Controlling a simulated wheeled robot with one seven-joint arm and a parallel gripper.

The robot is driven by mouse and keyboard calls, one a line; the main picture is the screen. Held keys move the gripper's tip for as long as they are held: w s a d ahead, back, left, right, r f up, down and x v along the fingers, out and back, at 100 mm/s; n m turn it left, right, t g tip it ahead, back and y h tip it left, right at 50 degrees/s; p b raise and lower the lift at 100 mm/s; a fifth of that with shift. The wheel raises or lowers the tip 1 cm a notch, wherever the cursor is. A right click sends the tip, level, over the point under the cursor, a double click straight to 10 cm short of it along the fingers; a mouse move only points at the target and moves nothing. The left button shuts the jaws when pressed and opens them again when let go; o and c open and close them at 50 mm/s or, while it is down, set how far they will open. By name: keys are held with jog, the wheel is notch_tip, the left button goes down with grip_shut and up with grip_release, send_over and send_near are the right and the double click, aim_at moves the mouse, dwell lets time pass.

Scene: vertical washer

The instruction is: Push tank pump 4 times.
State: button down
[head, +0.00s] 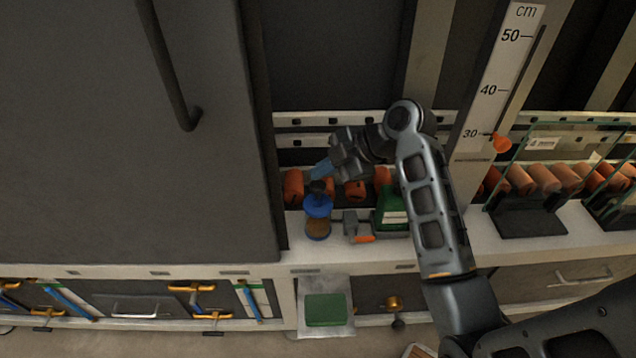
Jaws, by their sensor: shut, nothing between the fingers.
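The tank pump appears to be the small bottle with a blue cap (318,207) and a brownish body (318,228), standing on the white counter near the dark door's right edge. My gripper (318,185) is shut, with nothing held, and its fingertips are just above the blue cap. I cannot tell whether they touch the cap. The pump's top is partly hidden by the fingers. My arm reaches in from the lower right.
A green container (391,212) and a grey and orange item (357,228) stand right of the bottle. Several orange cylinders (293,187) line the back. A large dark door with a handle (172,65) fills the left. Glass panels (558,150) stand at the right.

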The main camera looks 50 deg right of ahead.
aim_at(316, 185)
jog(key=shift+f, duration=0.1)
jog(key=shift+f, duration=0.35)
jog(key=shift+f+b, duration=1.15)
jog(key=shift+f, duration=0.1)
dwell(1.5)
jog(key=shift+r, duration=0.1)
jog(key=shift+r+p, duration=1.35)
jog(key=shift+r, duration=0.25)
notch_tip(316, 185, up, 5)
jog(key=p, duration=0.4)
jog(key=shift+a+f, duration=0.1)
dwell(0.4)
